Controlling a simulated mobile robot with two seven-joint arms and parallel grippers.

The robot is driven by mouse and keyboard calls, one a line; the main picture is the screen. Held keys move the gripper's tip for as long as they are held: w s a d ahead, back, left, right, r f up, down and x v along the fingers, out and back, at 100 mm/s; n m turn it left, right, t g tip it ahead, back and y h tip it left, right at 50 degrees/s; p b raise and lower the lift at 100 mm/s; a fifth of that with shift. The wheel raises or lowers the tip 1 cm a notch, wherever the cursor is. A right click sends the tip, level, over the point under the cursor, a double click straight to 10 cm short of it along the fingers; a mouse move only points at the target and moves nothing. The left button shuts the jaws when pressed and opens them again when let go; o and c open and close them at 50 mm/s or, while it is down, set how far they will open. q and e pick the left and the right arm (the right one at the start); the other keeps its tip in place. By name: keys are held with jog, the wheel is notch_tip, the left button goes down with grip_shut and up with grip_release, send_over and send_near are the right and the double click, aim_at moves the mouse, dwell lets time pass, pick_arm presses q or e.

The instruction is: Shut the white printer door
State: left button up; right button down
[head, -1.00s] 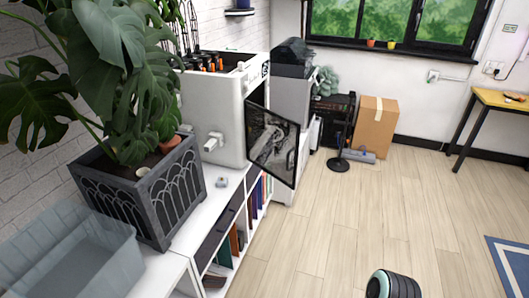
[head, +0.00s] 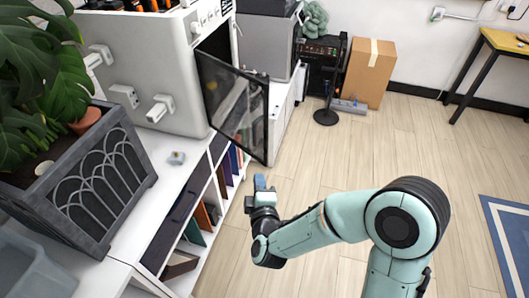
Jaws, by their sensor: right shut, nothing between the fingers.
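The white printer (head: 150,85) stands on the white shelf unit at the upper left. Its door (head: 232,105), a dark see-through panel with a black frame, stands open and juts out to the right over the shelf's front edge. My right gripper (head: 259,181) is shut and empty. In the picture it is just below the door's lower outer corner; I cannot tell whether it touches the door. My left gripper is not in view.
A planter (head: 90,190) with a large leafy plant stands on the white shelf unit (head: 140,240), near a grey bin (head: 35,265). A black stand (head: 326,117) and a cardboard box (head: 369,73) are at the back.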

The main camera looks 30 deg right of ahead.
jog(key=n+t+h, duration=0.1)
jog(key=h, duration=0.1)
send_near(264, 132)
jog(key=v, duration=0.4)
jog(key=x, duration=1)
jog(key=shift+w+a, duration=0.1)
